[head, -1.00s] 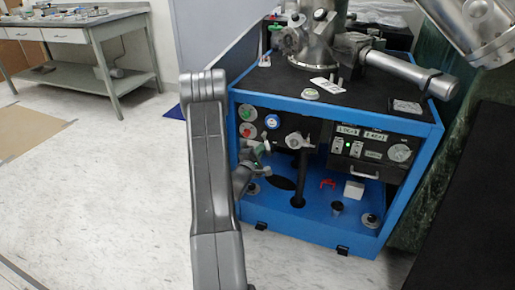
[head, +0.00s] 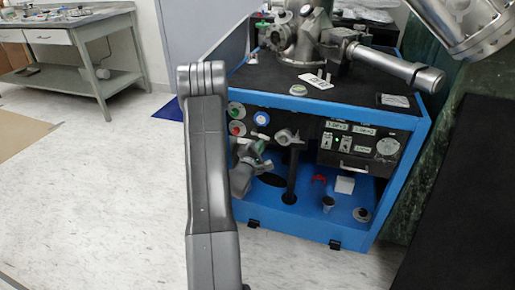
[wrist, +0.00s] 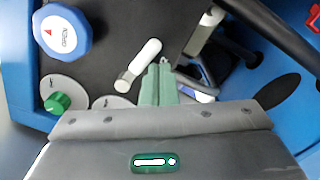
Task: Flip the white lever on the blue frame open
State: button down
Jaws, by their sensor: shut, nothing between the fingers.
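A white lever (wrist: 138,66) shows in the wrist view, slanting on the dark panel of the blue frame (wrist: 20,70). The blue frame also stands in the head view (head: 400,190). My gripper (wrist: 160,72) has green fingers that are shut and empty.
A blue knob marked OPEN (wrist: 62,35) and a green knob (wrist: 57,102) sit left of the lever. A metal valve (head: 287,137) and black post (head: 291,178) are close right of my gripper. Small items lie on the frame's floor. Open floor is at left.

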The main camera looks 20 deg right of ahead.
jog(key=shift+s+d+r, duration=0.2)
jog(key=shift+d+r, duration=0.05)
jog(key=shift+r, duration=0.3)
dwell(0.4)
